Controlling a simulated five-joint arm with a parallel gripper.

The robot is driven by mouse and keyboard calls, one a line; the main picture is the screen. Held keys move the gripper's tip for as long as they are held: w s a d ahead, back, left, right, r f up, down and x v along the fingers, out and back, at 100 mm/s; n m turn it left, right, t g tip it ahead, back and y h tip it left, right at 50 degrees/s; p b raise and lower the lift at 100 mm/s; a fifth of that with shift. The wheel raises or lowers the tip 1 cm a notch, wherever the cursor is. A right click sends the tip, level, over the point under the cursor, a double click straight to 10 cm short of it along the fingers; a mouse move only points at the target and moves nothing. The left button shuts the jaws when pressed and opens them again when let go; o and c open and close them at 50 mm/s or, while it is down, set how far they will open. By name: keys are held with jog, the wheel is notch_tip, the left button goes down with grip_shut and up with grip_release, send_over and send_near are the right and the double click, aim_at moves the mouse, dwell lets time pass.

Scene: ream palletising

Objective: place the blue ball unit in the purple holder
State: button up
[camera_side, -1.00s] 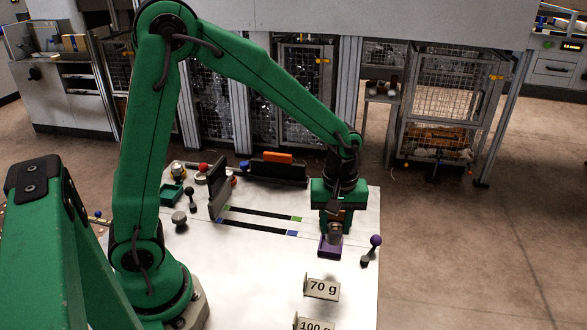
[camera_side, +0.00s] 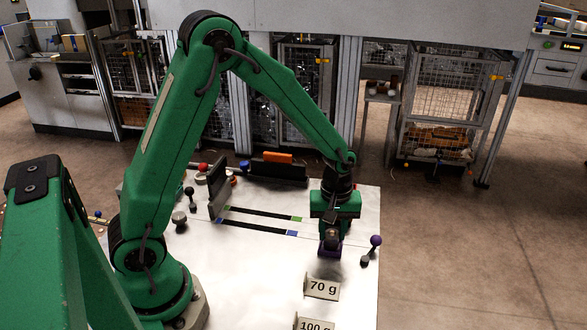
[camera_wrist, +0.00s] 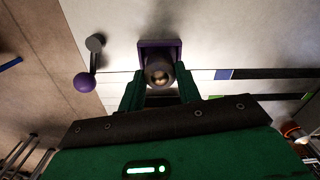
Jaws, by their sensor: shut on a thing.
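My gripper (camera_side: 331,234) is at the right part of the white table, shut on a grey metal cylinder (camera_wrist: 158,73) with a brass-coloured end. I see no blue on this held piece. The purple holder (camera_side: 329,252) is directly below my gripper in the side view. In the wrist view the open purple frame of the holder (camera_wrist: 147,45) shows behind the cylinder, which overlaps it. The fingers hide much of the contact, so I cannot tell whether the cylinder rests inside. A small blue ball (camera_side: 244,165) shows at the table's back, beside the dark rack.
A purple ball on a grey stand (camera_side: 375,241) is close to the holder's right; it also shows in the wrist view (camera_wrist: 83,82). The 70 g sign (camera_side: 322,288) stands in front. Dark upright plates (camera_side: 279,171) and a red ball (camera_side: 203,167) are at the back.

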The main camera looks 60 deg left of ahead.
aim_at(332, 231)
jog(key=shift+f, duration=0.35)
jog(key=o, duration=1)
jog(key=shift+o, duration=0.2)
jog(key=shift+r, duration=0.1)
notch_tip(332, 231, up, 12)
jog(key=shift+r, duration=0.15)
dwell(0.4)
